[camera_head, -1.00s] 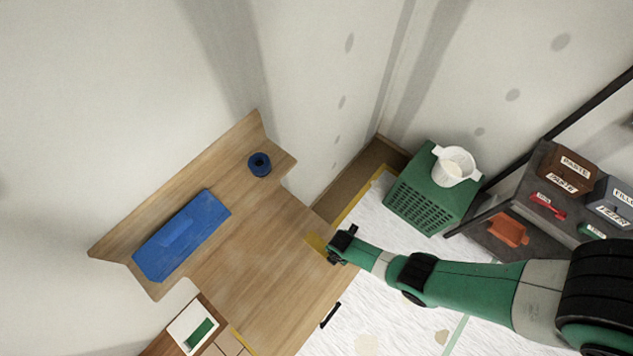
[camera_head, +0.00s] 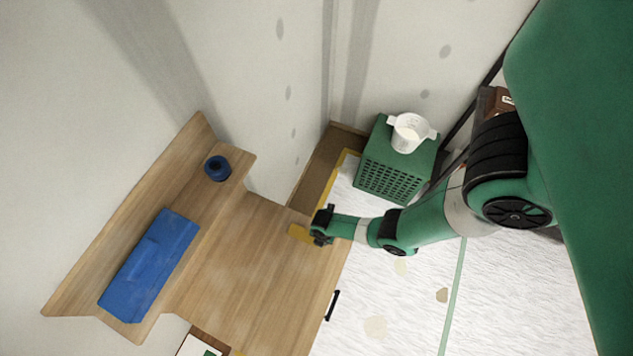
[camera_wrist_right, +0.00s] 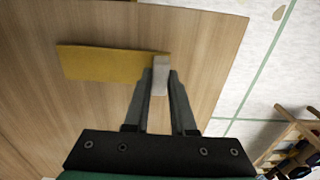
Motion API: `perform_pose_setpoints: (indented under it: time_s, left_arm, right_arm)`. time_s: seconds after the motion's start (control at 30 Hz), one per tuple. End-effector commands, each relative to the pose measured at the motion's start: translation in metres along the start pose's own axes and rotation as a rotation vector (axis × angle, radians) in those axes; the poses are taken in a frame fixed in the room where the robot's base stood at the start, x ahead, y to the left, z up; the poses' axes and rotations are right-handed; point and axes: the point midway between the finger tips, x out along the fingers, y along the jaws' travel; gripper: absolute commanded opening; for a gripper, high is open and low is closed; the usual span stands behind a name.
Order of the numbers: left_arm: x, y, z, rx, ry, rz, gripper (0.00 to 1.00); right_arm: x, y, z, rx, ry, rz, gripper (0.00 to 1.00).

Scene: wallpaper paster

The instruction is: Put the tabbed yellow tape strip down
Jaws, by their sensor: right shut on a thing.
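The yellow tape strip (camera_wrist_right: 105,62) shows in the right wrist view over the wooden board (camera_wrist_right: 90,20), with a pale grey tab (camera_wrist_right: 160,68) at its right end. My right gripper (camera_wrist_right: 160,75) is shut on that tab. In the head view the strip (camera_head: 301,233) is by the right edge of the wooden surface (camera_head: 250,270), and my right gripper (camera_head: 318,228) is at its right end. I cannot tell whether the strip touches the wood. My left gripper is not in view.
A blue box (camera_head: 150,265) and a dark blue roll (camera_head: 217,168) rest on the wooden shelf. A green crate (camera_head: 395,175) with a white measuring cup (camera_head: 409,132) stands behind my right arm. White sheeting (camera_head: 400,310) covers the floor at right. The middle of the wooden surface is clear.

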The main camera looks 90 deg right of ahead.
Motion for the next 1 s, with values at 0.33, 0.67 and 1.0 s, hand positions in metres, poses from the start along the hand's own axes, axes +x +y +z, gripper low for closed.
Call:
perform_pose_setpoints:
  time_s: [0.33,0.67,1.0]
  left_arm:
    - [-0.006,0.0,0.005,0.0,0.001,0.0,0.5]
    - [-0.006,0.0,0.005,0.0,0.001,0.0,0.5]
    - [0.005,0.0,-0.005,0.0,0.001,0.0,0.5]
  right_arm:
    - [0.008,0.0,0.0,0.001,0.0,0.0,0.0]
    - [0.008,0.0,0.0,0.001,0.0,0.0,0.53]
    - [-0.007,0.0,0.0,-0.001,0.0,0.0,0.53]
